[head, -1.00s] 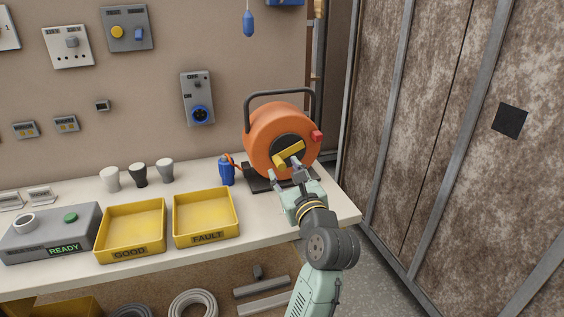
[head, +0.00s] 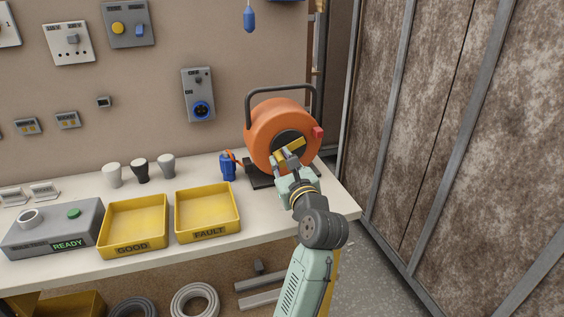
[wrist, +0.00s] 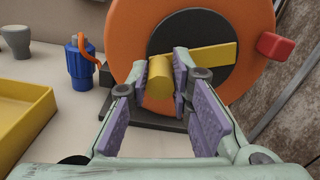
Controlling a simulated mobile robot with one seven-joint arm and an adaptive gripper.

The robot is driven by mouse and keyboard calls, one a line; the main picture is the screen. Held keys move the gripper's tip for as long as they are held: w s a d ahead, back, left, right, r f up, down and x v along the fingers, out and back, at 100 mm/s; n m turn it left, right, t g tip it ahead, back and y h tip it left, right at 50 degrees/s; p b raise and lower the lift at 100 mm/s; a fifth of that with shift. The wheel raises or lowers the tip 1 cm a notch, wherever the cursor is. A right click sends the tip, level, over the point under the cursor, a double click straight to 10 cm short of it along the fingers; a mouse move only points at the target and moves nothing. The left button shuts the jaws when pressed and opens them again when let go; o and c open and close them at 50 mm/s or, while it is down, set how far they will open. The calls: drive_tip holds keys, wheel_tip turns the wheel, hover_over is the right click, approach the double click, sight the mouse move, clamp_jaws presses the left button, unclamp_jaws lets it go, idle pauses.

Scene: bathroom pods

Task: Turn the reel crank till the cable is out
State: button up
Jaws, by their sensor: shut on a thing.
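The orange cable reel (head: 268,135) stands on a dark base at the right end of the bench under a black handle. Its yellow crank (head: 292,148) lies across the dark hub, and a red block sits at the rim's right. In the wrist view the yellow crank knob (wrist: 160,78) is between the purple pads of my gripper (wrist: 165,85), which is shut on it. My gripper also shows in the head view (head: 283,163), in front of the hub. A blue plug (head: 228,167) on an orange cable stands left of the reel; it also shows in the wrist view (wrist: 80,65).
Yellow trays marked GOOD (head: 135,224) and FAULT (head: 207,211) stand left of my arm, with a grey READY box (head: 53,229) farther left. A grey socket box (head: 198,95) hangs on the wall. A brown panel wall (head: 430,120) bounds the right.

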clamp_jaws()
drive_tip(key=shift+d+f+n, duration=0.1)
drive_tip(key=shift+n, duration=0.2)
